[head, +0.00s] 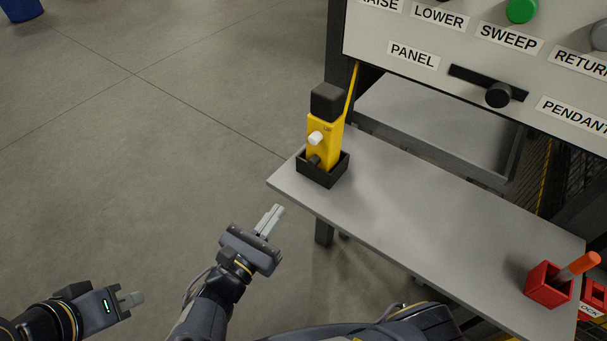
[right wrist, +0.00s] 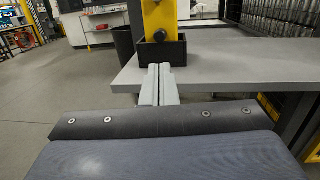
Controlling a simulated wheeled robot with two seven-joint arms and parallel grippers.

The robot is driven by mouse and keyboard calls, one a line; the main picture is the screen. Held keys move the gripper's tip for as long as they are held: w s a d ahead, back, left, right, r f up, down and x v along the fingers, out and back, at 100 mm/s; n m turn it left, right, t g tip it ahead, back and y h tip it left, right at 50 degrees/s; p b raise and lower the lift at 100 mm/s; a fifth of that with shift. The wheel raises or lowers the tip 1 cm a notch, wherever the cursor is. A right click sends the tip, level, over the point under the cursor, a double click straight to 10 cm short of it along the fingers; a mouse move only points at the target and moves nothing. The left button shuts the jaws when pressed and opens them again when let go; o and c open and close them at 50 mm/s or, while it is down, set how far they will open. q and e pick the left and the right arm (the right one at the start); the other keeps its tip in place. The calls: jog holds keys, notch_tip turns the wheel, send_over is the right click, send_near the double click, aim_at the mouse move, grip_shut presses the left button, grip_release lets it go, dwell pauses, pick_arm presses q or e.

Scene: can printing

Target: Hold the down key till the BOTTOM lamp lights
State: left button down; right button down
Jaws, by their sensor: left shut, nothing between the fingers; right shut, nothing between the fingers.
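A yellow pendant (head: 325,135) with a black top stands upright in a black holder (head: 329,175) at the far left end of the grey shelf. Its side has a white key (head: 316,138) and, below that, a dark key (head: 313,160). In the right wrist view the pendant (right wrist: 158,14) and dark key (right wrist: 160,36) show straight ahead. My right gripper (head: 277,209) is shut and empty, short of the pendant and apart from it; its fingers also show in the right wrist view (right wrist: 159,70). My left gripper (head: 138,298) is shut and empty at lower left. No BOTTOM lamp is in view.
The grey shelf (head: 430,220) is mostly bare. A red holder (head: 547,286) with an orange-handled item (head: 579,263) stands at its right end. A control panel (head: 400,30) with labels and a black slide knob (head: 498,95) rises behind.

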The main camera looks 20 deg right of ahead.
aim_at(312, 167)
jog(key=b+x, duration=0.3)
jog(key=x, duration=0.8)
jog(key=shift+w+d+f, duration=0.1)
jog(key=shift+w+d, duration=0.1)
jog(key=shift+d, duration=0.05)
jog(key=shift+w+d, duration=0.1)
jog(key=shift+w, duration=0.05)
jog(key=shift+p+x, duration=0.35)
jog(key=shift+x, duration=0.45)
jog(key=shift+d, duration=0.3)
jog(key=shift+f, duration=0.15)
dwell(1.2)
